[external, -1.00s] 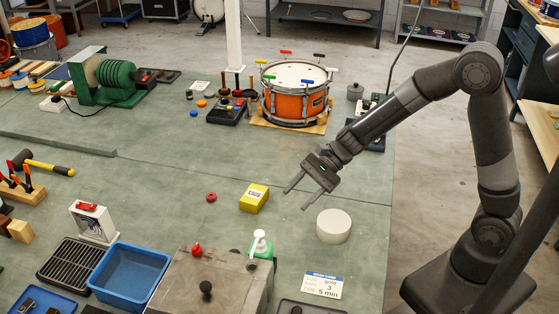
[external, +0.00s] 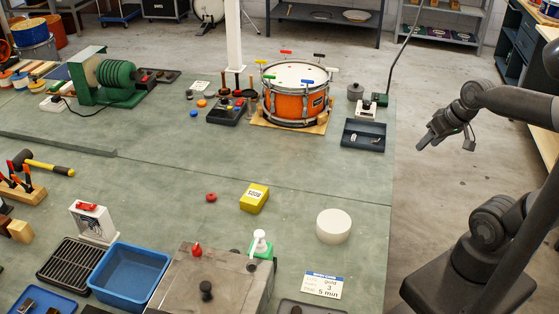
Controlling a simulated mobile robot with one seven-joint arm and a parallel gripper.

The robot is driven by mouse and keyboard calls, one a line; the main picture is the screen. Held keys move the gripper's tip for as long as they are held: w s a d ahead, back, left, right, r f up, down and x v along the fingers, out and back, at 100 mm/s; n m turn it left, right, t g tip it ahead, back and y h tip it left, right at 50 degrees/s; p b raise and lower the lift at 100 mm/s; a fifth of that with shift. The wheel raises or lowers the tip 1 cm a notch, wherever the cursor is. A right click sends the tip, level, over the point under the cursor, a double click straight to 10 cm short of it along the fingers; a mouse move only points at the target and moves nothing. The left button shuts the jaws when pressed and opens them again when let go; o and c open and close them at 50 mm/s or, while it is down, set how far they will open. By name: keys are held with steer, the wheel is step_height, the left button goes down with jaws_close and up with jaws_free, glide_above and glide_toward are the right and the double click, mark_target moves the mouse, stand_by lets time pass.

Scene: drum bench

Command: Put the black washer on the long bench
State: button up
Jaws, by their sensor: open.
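The long bench (external: 290,175) is the wide grey-green surface across the middle of the external view. I cannot pick out the black washer for certain; several small dark items lie about the bench, too small to tell apart. My gripper (external: 445,143) is open, its fingers apart, with nothing visible between them. It hangs beyond the right edge of the bench, over the concrete floor, right of a dark tray (external: 363,135).
An orange drum (external: 296,105) stands on a wooden board at the back. A blue bin (external: 130,277) stands at the front left. The bench middle is mostly clear.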

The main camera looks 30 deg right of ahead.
mark_target(238, 251)
steer(key=d, duration=0.1)
steer(key=s+d, duration=0.1)
steer(key=d+h, duration=0.1)
steer(key=shift+s+d+r+n+t, duration=0.1)
steer(key=shift+s+r+n+t, duration=0.2)
steer(key=shift+r+t, duration=0.1)
steer(key=shift+c, duration=0.8)
